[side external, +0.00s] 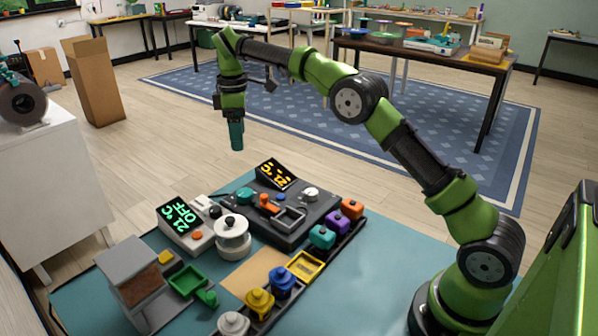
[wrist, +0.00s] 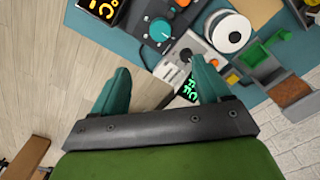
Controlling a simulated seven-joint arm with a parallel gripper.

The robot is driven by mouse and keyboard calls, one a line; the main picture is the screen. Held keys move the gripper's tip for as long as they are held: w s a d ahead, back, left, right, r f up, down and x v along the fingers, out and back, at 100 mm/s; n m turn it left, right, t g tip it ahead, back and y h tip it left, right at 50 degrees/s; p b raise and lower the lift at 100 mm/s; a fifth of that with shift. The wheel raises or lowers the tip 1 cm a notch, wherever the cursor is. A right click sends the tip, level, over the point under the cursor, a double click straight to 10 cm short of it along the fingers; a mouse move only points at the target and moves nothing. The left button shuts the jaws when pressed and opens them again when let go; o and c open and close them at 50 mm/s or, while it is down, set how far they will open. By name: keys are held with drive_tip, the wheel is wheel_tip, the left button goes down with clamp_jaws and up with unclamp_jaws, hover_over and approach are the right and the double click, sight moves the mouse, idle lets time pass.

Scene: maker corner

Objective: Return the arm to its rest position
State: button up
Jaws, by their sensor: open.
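My arm is green and black and arches over the workbench in the side view. My gripper (side external: 237,136) hangs pointing down, high above the far left edge of the teal table (side external: 372,281), clear of everything. In the wrist view my gripper (wrist: 162,92) shows two teal fingers spread wide apart, with nothing between them. Part of the floor and the table edge lie below it.
On the table are a dark console (side external: 290,232) with an orange display, a grey device (side external: 186,228) with a green display, a white-lidded round jar (side external: 232,236), a small grey housing (side external: 135,277) and a rack with coloured pots (side external: 282,281). A white cabinet (side external: 50,180) stands left.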

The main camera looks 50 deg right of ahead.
drive_tip(key=s+a+r+m+t, duration=0.1)
drive_tip(key=s+m, duration=0.3)
drive_tip(key=s, duration=0.7)
drive_tip(key=s+a+r+m+t+y, duration=0.1)
drive_tip(key=s+a+m+t, duration=0.1)
drive_tip(key=s, duration=0.9)
drive_tip(key=s+a+r+m+t+y, duration=0.1)
drive_tip(key=s+m+t, duration=0.3)
drive_tip(key=s+m, duration=0.3)
drive_tip(key=s, duration=0.4)
drive_tip(key=shift+a+r, duration=0.15)
drive_tip(key=shift+r, duration=0.2)
